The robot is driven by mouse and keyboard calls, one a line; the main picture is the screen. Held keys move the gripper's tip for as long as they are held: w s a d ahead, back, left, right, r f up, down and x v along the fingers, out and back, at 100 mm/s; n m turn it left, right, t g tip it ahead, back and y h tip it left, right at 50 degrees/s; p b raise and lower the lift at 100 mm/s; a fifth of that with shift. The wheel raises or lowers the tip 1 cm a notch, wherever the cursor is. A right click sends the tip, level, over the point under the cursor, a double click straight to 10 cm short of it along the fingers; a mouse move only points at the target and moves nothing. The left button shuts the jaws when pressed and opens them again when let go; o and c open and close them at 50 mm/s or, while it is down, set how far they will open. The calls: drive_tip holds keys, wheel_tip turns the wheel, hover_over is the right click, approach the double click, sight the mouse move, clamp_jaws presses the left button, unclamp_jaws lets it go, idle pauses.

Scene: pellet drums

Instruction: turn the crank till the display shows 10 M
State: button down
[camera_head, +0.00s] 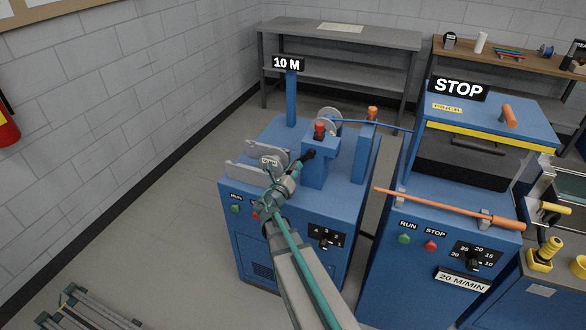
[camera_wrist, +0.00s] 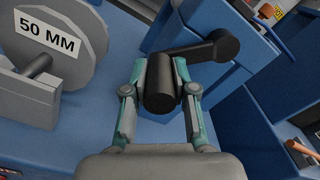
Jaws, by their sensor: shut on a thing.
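The display (camera_head: 289,63) on a blue post at the back of the left blue machine (camera_head: 290,145) reads 10 M. The black crank (camera_head: 309,154) sits on the blue block of that machine; my gripper and arm partly cover it in the head view. In the wrist view the crank's arm (camera_wrist: 215,47) runs from the blue block to a black knob (camera_wrist: 160,82). My gripper (camera_wrist: 160,85) is shut on this knob, with one teal finger on each side. In the head view my gripper (camera_head: 288,178) reaches the crank from the front.
A wheel marked 50 MM (camera_wrist: 60,40) stands close left of my gripper. The right blue machine (camera_head: 390,260) carries a STOP sign (camera_head: 458,89) and an orange-handled rod (camera_head: 440,206). Floor at left is mostly clear.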

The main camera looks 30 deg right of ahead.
drive_tip(key=c, duration=0.9)
unclamp_jaws()
drive_tip(key=v, duration=1.2)
